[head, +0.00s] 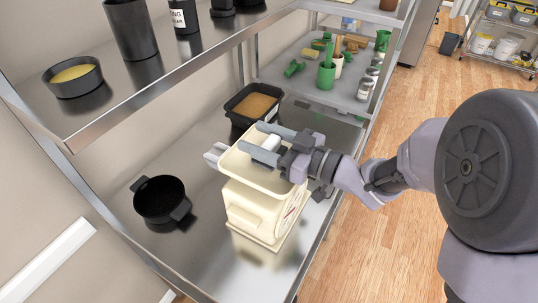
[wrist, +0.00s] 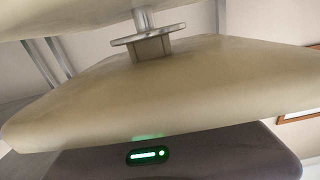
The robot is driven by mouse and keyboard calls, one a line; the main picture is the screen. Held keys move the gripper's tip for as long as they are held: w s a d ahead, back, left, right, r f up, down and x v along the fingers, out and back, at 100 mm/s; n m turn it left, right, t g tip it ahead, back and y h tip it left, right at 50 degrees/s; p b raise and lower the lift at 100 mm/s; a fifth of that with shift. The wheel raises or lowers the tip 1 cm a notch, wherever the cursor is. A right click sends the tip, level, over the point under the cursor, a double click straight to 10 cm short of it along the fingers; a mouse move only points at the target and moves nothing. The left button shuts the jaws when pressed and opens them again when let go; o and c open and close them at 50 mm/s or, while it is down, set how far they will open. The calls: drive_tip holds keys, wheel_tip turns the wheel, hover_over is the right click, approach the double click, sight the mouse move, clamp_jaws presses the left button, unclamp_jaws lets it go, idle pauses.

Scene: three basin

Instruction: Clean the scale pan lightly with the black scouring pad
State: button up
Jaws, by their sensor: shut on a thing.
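The cream scale (head: 262,212) stands on the lower metal shelf, with its shallow cream scale pan (head: 240,172) on top. My gripper (head: 250,138) is over the pan, reaching in from the right, its two grey fingers pointing left. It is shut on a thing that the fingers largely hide. I take this to be the black scouring pad, but cannot make it out clearly. A small white piece shows between the fingers. I cannot tell whether the pad touches the pan. The wrist view shows a cream scale body (wrist: 170,90) and a metal post; no fingertips show there.
A black pot (head: 161,201) stands left of the scale. A black tray with brown contents (head: 254,105) stands behind it. The upper shelf (head: 110,105) holds dark containers and overhangs the left. Green utensils and jars stand on the rear shelf (head: 305,75). Bare metal lies in front of the pot.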

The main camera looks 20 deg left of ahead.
drive_tip(key=shift+w+d+p, duration=0.2)
drive_tip(key=shift+w+p, duration=0.15)
drive_tip(key=shift+w, duration=1.75)
drive_tip(key=shift+w, duration=0.65)
drive_tip(key=shift+r+p, duration=0.2)
drive_tip(key=shift+p, duration=0.15)
drive_tip(key=shift+w, duration=0.3)
drive_tip(key=shift+r, duration=0.1)
